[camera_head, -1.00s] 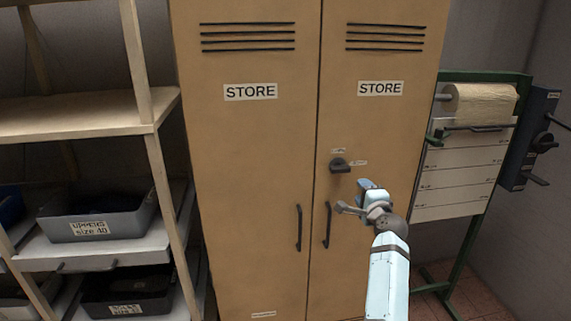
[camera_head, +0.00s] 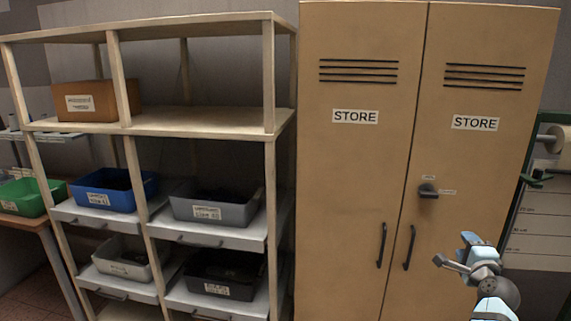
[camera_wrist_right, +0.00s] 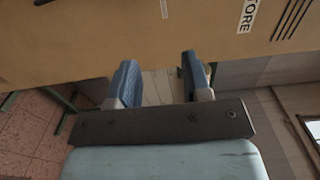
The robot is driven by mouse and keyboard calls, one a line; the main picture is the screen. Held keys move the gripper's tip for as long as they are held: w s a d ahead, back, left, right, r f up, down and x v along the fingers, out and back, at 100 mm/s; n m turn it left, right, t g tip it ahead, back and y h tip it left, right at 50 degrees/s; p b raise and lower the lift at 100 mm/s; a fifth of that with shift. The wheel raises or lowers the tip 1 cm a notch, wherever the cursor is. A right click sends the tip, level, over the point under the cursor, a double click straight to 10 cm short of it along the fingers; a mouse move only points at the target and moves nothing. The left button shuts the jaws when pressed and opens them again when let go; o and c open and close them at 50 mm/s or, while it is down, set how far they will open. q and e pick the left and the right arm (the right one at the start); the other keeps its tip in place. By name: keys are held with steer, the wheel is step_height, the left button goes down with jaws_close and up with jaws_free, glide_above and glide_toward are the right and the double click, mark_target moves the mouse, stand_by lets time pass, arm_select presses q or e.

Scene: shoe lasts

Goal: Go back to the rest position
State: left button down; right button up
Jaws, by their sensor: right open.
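My right gripper (camera_head: 456,250) is at the lower right of the head view, in front of the right door of the tan store cabinet (camera_head: 345,200). In the right wrist view its two blue fingers (camera_wrist_right: 160,80) stand apart with nothing between them. The cabinet doors are closed. The right door has a dark knob (camera_head: 428,191) and a dark handle (camera_head: 409,248); the left door has a similar handle (camera_head: 381,245). The gripper appears to the right of the handles; whether it touches the door is not clear. My left gripper is not in view.
A wooden shelf rack (camera_head: 270,180) stands left of the cabinet, with a blue bin (camera_head: 115,200), a grey bin (camera_head: 203,212), a black bin (camera_head: 213,285) and a cardboard box (camera_head: 80,103). A green bin (camera_head: 28,207) is at the far left. A paper roll stand (camera_head: 530,215) is at the right.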

steer(key=w+d+r+n+y, duration=0.3)
steer(key=w+d+r+n, duration=0.15)
steer(key=w+n, duration=0.4)
steer(key=w+d+r+n+h, duration=0.1)
steer(key=d+r+n+h, duration=0.3)
steer(key=d+n, duration=0.95)
steer(key=s+a+f+n+g+y, duration=0.1)
steer(key=s+a+f+y, duration=0.1)
steer(key=s+a+f, duration=0.55)
steer(key=s+a+f+n+g+y, duration=0.1)
steer(key=s+a+f+n, duration=0.1)
steer(key=a+f, duration=0.9)
steer(key=s+a+f+n+g+y, duration=0.1)
steer(key=s+a+f+y, duration=0.1)
steer(key=s+a+f, duration=0.55)
steer(key=s+a+f+g+y, duration=0.1)
steer(key=s+a+f, duration=0.3)
steer(key=s+a, duration=0.3)
steer(key=s+a+f+m+g+y, duration=0.1)
steer(key=s+a+f, duration=0.4)
steer(key=s, duration=0.6)
steer(key=s+a+f+m+g+y, duration=0.1)
steer(key=s+a+f, duration=0.3)
steer(key=s+a, duration=0.5)
steer(key=shift+s+f+g, duration=0.2)
steer(key=shift+s+g, duration=0.1)
steer(key=shift+s, duration=0.05)
